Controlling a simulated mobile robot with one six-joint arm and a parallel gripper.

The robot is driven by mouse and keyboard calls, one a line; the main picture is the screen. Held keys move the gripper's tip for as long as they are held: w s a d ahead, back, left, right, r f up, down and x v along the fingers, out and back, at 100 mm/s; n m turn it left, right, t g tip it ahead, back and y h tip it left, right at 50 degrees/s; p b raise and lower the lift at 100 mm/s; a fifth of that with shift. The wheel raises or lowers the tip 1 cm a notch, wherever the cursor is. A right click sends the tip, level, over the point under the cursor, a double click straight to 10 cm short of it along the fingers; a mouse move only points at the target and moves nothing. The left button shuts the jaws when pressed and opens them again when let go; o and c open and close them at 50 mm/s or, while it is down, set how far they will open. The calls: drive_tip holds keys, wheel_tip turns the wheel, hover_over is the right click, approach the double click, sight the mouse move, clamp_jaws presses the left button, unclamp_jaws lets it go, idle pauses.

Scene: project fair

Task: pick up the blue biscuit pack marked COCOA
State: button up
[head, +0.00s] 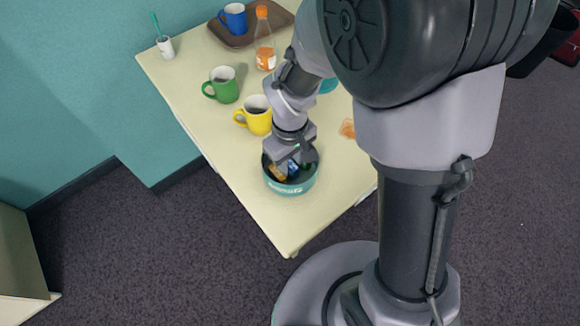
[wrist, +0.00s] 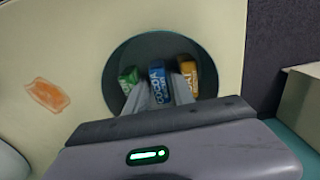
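The blue COCOA pack (wrist: 157,74) stands in a round teal bowl (head: 290,187), between a green pack (wrist: 128,78) and a yellow-orange pack (wrist: 188,72). The blue pack also shows in the head view (head: 293,168), just below my gripper (head: 293,160). In the wrist view my gripper (wrist: 161,88) has one finger on each side of the blue pack, with no clear gap, so it looks shut on it. The pack is still within the bowl's rim in the picture; its lower end is hidden.
The cream table (head: 245,180) carries a yellow mug (head: 256,120), a green mug (head: 223,87), an orange-capped bottle (head: 264,50) and a brown tray (head: 275,17) with a blue mug (head: 234,19). An orange patch (wrist: 46,94) lies beside the bowl. The table's front corner is clear.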

drive_tip(key=shift+r, duration=0.1)
clamp_jaws()
